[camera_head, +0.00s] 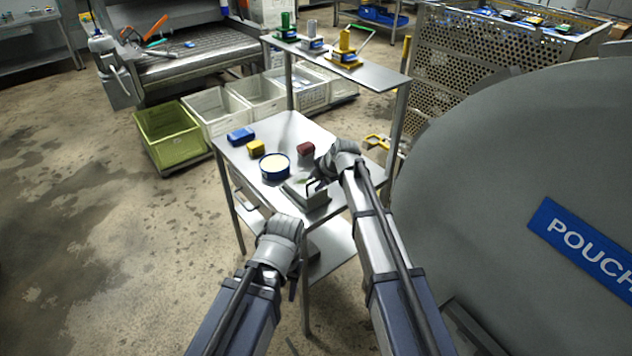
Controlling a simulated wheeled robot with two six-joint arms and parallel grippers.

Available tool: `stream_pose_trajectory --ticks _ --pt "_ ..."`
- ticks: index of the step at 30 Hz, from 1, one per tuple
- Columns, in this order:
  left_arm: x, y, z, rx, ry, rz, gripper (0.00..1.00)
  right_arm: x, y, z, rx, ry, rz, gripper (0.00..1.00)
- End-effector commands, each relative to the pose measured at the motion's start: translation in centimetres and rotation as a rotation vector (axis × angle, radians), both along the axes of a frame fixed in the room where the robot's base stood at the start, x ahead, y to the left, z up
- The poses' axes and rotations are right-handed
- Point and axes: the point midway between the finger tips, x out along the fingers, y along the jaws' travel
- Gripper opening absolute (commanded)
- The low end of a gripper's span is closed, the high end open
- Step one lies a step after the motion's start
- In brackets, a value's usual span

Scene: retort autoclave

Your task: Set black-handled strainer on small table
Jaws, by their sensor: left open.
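The small metal table (237,163) stands in the middle with a lower shelf. A grey, box-like item (308,198) lies at its near right corner, partly covered by my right gripper (317,184). A dark, thin part shows there; I cannot tell whether it is a handle or a finger. I cannot clearly make out a black-handled strainer. My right gripper is over or at the grey item, its grip unclear. My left gripper (292,284) is open, low at the table's near side, its fingers mostly hidden by the wrist.
On the table are a blue box (241,136), a yellow block (256,148), a blue round tin (274,168) and a red block (305,148). A raised shelf (372,75) stands behind. Crates (170,137) line the back left. A large grey door (500,190) fills the right.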

Motion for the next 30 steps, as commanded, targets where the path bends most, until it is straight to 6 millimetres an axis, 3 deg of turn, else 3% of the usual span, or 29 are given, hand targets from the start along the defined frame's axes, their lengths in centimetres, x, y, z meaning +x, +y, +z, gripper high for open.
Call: stream_pose_trajectory --ticks 8,24,30 --pt "0.0 0.0 0.4 0.0 0.0 0.0 0.5 -0.2 -0.2 0.3 -0.002 0.002 0.0 0.47" --pt "0.0 0.0 6.2 0.0 0.0 0.0 0.5 -3.2 -2.1 6.2 0.0 0.0 0.0 0.47" --pt "0.0 0.0 6.7 0.0 0.0 0.0 0.5 -3.6 -2.5 6.7 0.0 0.0 -0.001 0.47"
